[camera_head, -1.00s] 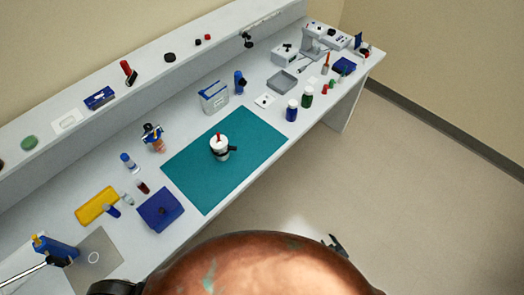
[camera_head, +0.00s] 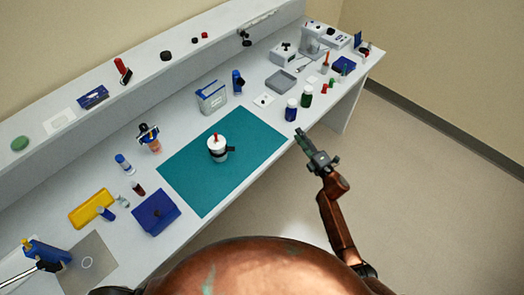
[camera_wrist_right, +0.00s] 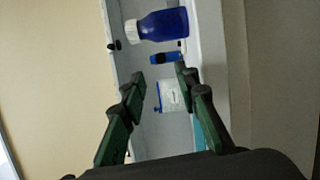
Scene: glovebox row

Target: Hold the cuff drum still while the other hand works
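The white drum (camera_head: 217,150), which looks like the cuff drum, stands upright on the teal mat (camera_head: 190,188) in the head view. It has a red piece on top and a black band with a stub to its right. My right gripper (camera_head: 300,137) is off the bench's front edge, right of the mat and apart from the drum. In the right wrist view my right gripper (camera_wrist_right: 160,78) has its fingers spread with nothing held between them. The drum cannot be made out there. My left gripper is not in view.
A blue bottle (camera_head: 291,110) and a green bottle (camera_head: 306,96) stand near my right gripper. A blue-white box (camera_head: 211,97) is behind the mat. A dark blue case (camera_head: 155,212) lies left of it. The mat around the drum is clear.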

